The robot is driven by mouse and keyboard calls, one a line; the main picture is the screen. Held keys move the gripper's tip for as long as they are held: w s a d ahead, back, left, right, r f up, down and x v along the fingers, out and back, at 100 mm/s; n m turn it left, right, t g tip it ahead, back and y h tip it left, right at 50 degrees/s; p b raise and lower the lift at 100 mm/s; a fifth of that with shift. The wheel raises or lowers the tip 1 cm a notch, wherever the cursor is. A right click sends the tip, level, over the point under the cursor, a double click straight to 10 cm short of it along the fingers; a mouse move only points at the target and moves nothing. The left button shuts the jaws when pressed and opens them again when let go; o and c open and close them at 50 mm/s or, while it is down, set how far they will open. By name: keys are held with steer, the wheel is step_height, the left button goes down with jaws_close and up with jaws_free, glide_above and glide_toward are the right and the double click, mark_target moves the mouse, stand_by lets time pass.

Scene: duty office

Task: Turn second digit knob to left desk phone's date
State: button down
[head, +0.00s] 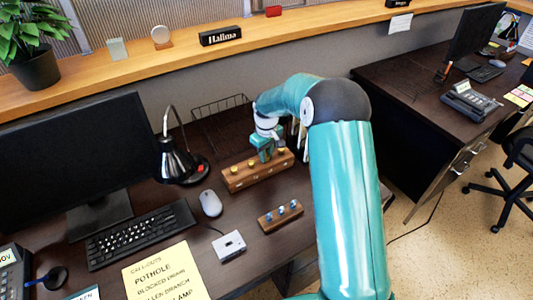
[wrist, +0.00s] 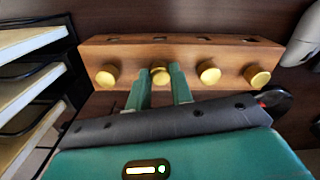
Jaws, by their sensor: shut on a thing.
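A wooden block (head: 262,174) with a row of brass knobs stands on the dark desk; it also shows in the wrist view (wrist: 130,50). My gripper (wrist: 162,80) is shut with its green fingers on either side of one knob (wrist: 160,70), second from left in the wrist view. Another knob (wrist: 107,75) is to its left; two more, including a middle knob (wrist: 208,72), are to its right. In the head view my gripper (head: 268,155) covers part of the block. A desk phone (head: 10,270) at the lower left is cut off; its screen appears to read "NOV".
A black lamp (head: 178,160) and a mouse (head: 210,203) are left of the block, with a wire tray (head: 215,115) behind it. A smaller wooden block (head: 280,217) with blue-topped pieces lies in front. Another phone (head: 468,100) is on the right desk.

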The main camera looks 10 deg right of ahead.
mark_target(267, 156)
steer(key=shift+n, duration=0.5)
steer(key=c, duration=1.2)
jaws_free()
steer(key=shift+c, duration=0.2)
steer(key=shift+r, duration=0.15)
step_height(267, 156, up, 14)
steer(key=shift+f, duration=0.2)
